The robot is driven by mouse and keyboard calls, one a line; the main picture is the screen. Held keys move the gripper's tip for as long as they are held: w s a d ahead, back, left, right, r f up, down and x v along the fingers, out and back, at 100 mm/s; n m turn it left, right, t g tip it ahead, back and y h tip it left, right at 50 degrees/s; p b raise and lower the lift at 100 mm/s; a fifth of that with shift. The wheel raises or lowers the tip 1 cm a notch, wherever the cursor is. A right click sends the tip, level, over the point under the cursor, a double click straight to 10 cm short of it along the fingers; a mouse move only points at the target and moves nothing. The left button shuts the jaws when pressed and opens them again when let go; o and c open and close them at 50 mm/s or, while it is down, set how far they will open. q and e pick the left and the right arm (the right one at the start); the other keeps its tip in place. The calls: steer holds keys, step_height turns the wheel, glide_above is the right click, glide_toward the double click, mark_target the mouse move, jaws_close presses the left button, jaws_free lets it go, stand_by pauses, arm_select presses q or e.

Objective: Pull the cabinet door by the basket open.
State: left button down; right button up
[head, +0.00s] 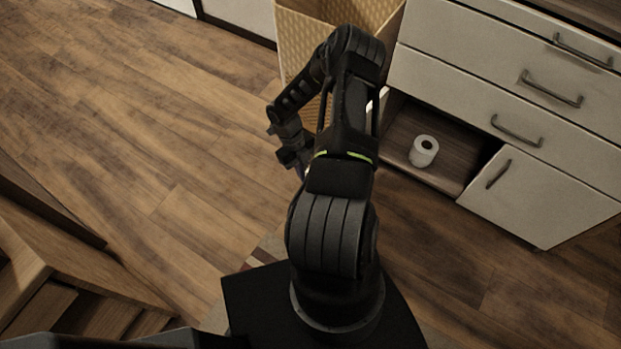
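The basket (298,42) is a tall tan woven bin at the top middle, partly hidden behind my arm. Beside it is the white cabinet (430,80). Its lower left compartment (455,150) stands open to view, with no door across its front. A narrow white edge (384,93) between basket and compartment may be the swung-open door; my arm hides most of that spot. My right gripper (297,160) hangs in front of the basket, left of the compartment and apart from the cabinet. Its fingers are too dark and small to read. My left gripper is out of view.
A white paper roll (424,151) stands in the open compartment. A shut lower door (540,200) with a dark handle (498,174) is to its right, under drawers with bar handles (552,88). Wooden steps or furniture (60,265) are at lower left. Wooden floor (130,110) is clear at left.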

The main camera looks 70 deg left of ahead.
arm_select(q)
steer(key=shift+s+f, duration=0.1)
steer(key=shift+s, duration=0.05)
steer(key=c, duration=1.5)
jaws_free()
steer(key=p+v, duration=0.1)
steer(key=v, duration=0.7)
